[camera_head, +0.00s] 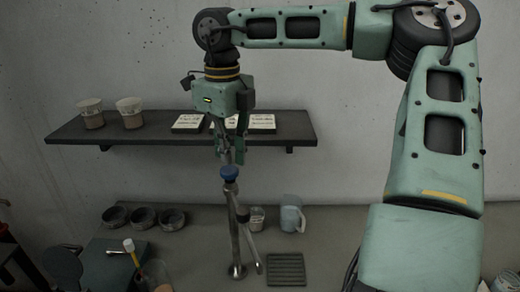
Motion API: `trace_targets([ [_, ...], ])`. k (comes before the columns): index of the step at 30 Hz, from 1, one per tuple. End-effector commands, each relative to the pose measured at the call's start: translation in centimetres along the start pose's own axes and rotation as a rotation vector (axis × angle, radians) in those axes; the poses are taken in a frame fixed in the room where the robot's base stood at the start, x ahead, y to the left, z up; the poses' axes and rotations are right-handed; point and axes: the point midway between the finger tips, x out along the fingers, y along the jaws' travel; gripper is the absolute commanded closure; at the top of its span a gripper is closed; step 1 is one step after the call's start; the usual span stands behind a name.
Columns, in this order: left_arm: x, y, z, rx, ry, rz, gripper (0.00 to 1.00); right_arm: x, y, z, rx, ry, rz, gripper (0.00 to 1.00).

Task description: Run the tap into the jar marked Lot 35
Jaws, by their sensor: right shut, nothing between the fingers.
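The tap (235,230) is a slim metal column on the counter with a blue knob (229,174) at its top and a thin arm slanting down to the right. My right gripper (231,157) is shut and empty, pointing down just above the blue knob; I cannot tell whether it touches it. A small jar (257,219) stands on the counter behind and right of the tap. Two more jars with brownish contents, one (91,114) and another (131,114), stand on the shelf. No lot marking is legible on any jar. My left gripper is out of view.
The wall shelf (75,131) also holds several white cards (262,122). A pale jug (292,213) and a dark grate (286,269) are right of the tap. The counter right of the jug looks clear.

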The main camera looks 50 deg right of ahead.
Motion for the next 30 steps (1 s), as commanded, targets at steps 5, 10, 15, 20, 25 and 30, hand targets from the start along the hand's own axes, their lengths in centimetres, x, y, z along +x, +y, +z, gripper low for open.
trace_targets([
  [5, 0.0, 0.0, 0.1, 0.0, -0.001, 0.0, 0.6, 0.0, 0.0, 0.0, 0.0, 0.0, 0.0, 1.0],
  [10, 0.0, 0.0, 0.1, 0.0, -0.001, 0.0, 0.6, 0.0, 0.0, 0.0, 0.0, 0.0, 0.0, 1.0],
  [15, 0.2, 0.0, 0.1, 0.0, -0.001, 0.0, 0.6, 0.3, 0.0, 0.0, 0.0, 0.0, 0.0, 1.0],
  [20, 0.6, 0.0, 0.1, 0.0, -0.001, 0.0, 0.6, 0.8, 0.0, 0.0, 0.0, 0.0, 0.0, 1.0],
  [25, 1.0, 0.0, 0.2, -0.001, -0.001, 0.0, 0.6, 1.3, 0.0, 0.0, 0.0, 0.0, 0.0, 1.0],
  [30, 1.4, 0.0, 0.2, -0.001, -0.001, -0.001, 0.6, 1.8, 0.0, 0.0, 0.0, 0.0, 0.0, 1.0],
])
